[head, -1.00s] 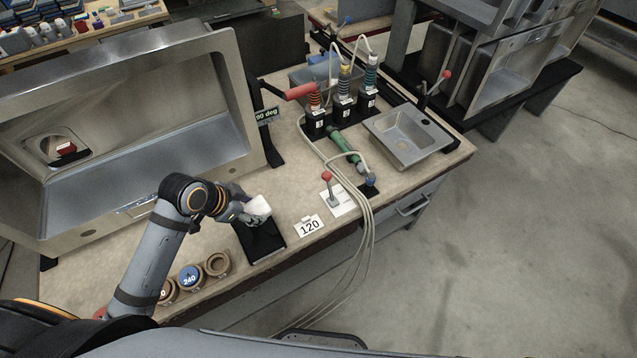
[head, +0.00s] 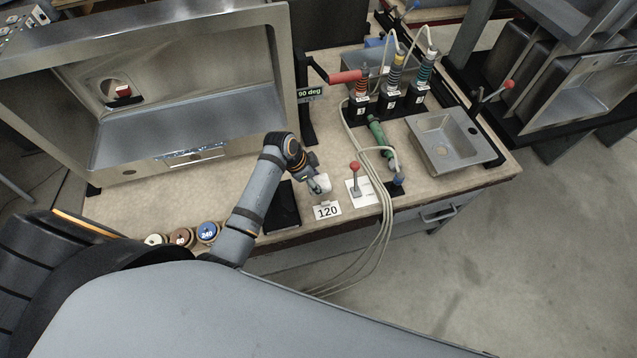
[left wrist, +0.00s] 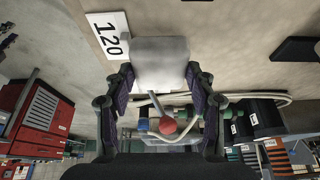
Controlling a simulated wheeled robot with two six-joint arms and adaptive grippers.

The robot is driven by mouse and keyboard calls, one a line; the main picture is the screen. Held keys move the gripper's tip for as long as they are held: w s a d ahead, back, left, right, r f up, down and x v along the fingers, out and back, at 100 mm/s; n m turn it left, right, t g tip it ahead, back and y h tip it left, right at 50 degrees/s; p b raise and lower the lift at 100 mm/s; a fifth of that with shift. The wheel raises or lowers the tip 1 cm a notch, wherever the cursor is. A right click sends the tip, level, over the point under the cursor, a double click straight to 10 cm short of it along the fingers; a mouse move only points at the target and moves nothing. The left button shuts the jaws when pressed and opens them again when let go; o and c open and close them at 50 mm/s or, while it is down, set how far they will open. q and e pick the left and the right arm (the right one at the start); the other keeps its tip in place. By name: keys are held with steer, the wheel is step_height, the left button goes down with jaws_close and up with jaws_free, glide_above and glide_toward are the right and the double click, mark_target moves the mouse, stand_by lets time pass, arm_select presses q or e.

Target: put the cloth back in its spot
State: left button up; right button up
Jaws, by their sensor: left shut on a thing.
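The white cloth (head: 323,183) is a small folded block in my left gripper (head: 316,186), just above the bench beside the 120 card. The left wrist view shows the cloth (left wrist: 160,63) between the two fingers of my left gripper (left wrist: 158,92), which are shut on it. A flat black pad (head: 282,208) lies on the bench left of the gripper, partly behind my left arm, and its visible part is bare. My right gripper is not in view.
A 120 card (head: 327,210) stands near the bench's front edge. A red-knobbed lever (head: 355,178) on a white plate is close to the right of the cloth. Hoses (head: 374,190) hang over the edge. Sanding discs (head: 208,232) lie left of my arm. A large sink (head: 190,90) stands behind.

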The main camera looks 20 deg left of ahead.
arm_select(q)
steer(key=shift+w+d+f, duration=0.15)
steer(key=shift+w+f, duration=0.35)
steer(key=shift+f, duration=0.15)
step_height(320, 180, down, 3)
steer(key=shift+w+f, duration=0.1)
steer(key=shift+f, duration=0.1)
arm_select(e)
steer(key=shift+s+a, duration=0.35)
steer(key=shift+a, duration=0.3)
arm_select(q)
steer(key=shift+f, duration=0.1)
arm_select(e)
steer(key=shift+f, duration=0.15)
arm_select(q)
steer(key=o, duration=0.7)
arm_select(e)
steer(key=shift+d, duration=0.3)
